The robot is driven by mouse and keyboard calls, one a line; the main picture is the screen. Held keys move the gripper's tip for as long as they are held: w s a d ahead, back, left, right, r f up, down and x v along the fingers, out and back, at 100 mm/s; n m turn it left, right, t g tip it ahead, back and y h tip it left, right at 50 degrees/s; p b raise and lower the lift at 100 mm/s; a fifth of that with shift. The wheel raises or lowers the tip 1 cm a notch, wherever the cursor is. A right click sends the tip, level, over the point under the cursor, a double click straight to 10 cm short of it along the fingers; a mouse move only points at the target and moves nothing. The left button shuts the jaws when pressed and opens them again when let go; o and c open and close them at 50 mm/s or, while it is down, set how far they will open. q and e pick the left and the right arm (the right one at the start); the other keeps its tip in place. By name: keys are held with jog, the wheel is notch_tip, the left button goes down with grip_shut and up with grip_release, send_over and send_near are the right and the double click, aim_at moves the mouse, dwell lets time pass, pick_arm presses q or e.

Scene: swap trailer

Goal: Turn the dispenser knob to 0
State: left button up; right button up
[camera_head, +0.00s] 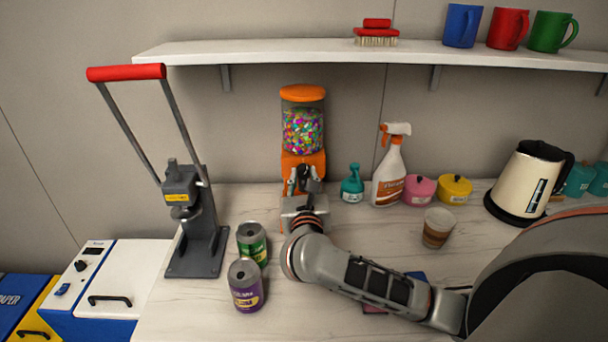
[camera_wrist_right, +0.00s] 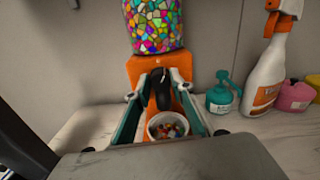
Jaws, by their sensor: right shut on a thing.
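The orange candy dispenser (camera_head: 303,125) stands against the back wall, its clear tank full of colourful candies. In the right wrist view, the dispenser (camera_wrist_right: 148,66) shows its lower orange front with the black knob (camera_wrist_right: 158,94). My right gripper (camera_head: 304,177) is in front of the dispenser and hides most of that front in the head view. In the wrist view, the right gripper (camera_wrist_right: 158,86) has a finger on each side of the knob and is shut on it. The dial marks cannot be read. A white cup (camera_wrist_right: 168,127) with candies sits below the knob. My left gripper is not in view.
A green can (camera_head: 252,243) and a purple can (camera_head: 245,285) stand left of my right arm. A lever press (camera_head: 193,255) is farther left. A shelf (camera_head: 300,49) runs above.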

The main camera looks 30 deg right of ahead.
jog(key=shift+r+n+p, duration=0.15)
jog(key=shift+n+p, duration=0.45)
jog(key=shift+p, duration=0.15)
jog(key=shift+n+p, duration=0.3)
jog(key=shift+n, duration=0.8)
jog(key=shift+n+p, duration=0.3)
jog(key=shift+n, duration=0.6)
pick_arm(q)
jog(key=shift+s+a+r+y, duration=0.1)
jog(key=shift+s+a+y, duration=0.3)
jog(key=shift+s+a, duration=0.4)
pick_arm(e)
jog(key=shift+a+n, duration=0.1)
jog(key=shift+n, duration=0.3)
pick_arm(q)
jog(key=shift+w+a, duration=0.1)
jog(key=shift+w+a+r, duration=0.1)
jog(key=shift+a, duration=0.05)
